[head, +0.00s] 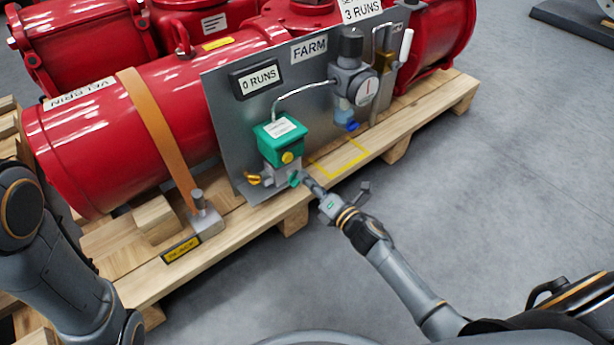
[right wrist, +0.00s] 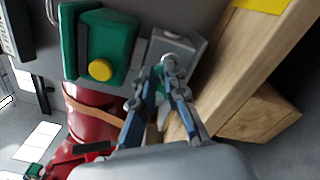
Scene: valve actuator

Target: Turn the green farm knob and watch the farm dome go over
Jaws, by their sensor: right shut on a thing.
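The green farm box (head: 280,140) is mounted on a grey panel under the FARM label (head: 309,48). Its round yellow dome (head: 287,157) faces me, and the dome also shows in the right wrist view (right wrist: 100,69). The small green knob (head: 294,179) sticks out low on the metal block below the box. My right gripper (head: 303,178) is shut on this knob; its fingers hide most of it. In the right wrist view a bit of green (right wrist: 160,88) shows between the fingers. My left arm is at the left edge, its gripper out of view.
Red actuator cylinders (head: 90,140) lie on a wooden pallet (head: 240,222). A regulator gauge (head: 353,82), a yellow valve handle (head: 260,180) and a "0 RUNS" sign (head: 257,79) are on the panel.

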